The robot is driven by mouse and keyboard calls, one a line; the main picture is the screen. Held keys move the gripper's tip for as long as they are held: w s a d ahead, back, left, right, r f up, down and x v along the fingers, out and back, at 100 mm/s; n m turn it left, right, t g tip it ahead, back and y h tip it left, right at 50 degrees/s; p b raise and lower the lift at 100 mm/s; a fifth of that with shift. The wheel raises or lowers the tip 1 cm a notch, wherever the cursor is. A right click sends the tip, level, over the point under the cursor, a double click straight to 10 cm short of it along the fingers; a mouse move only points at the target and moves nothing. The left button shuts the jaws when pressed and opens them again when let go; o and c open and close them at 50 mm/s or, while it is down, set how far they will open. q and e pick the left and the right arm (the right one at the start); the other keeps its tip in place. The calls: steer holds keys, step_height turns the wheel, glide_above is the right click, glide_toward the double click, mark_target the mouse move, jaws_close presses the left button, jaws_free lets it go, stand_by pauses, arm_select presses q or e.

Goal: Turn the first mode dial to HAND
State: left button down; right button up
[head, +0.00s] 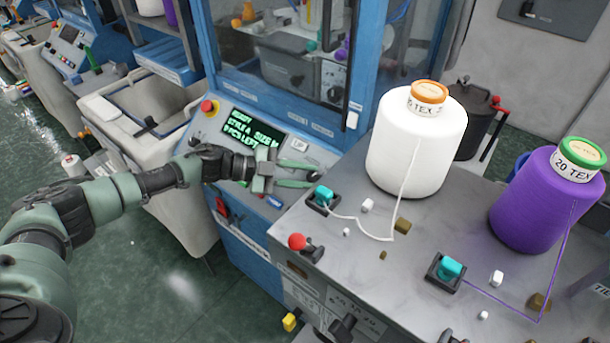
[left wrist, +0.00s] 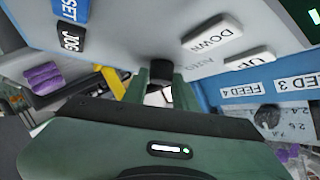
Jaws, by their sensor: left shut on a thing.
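My left gripper (head: 316,176) reaches over the sloped control panel of the blue machine. In the left wrist view its two green fingers (left wrist: 160,88) are closed on a small dark round knob, the mode dial (left wrist: 161,69). The printed word AUTO shows on the panel to the right of the dial. The HAND mark and the way the dial points cannot be made out. My right gripper is in neither view.
By the dial are white DOWN (left wrist: 212,36) and UP (left wrist: 250,60) keys, a black JOG key (left wrist: 71,42) and a blue RESET key (left wrist: 70,9). A lit green display (head: 240,130) and red button (head: 209,107) are near. A table with white (head: 415,150) and purple (head: 540,205) cones adjoins.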

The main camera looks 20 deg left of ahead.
arm_select(q)
steer(key=shift+m+g, duration=0.4)
steer(key=shift+m, duration=0.1)
steer(key=c, duration=1.1)
jaws_free()
steer(key=shift+a, duration=0.25)
steer(key=b+v, duration=0.2)
steer(key=v, duration=0.4)
steer(key=shift+s+a+b, duration=0.15)
steer(key=shift+a+b, duration=0.05)
steer(key=shift+b, duration=0.1)
steer(key=shift+s+a+r, duration=0.1)
steer(key=shift+a+r, duration=0.2)
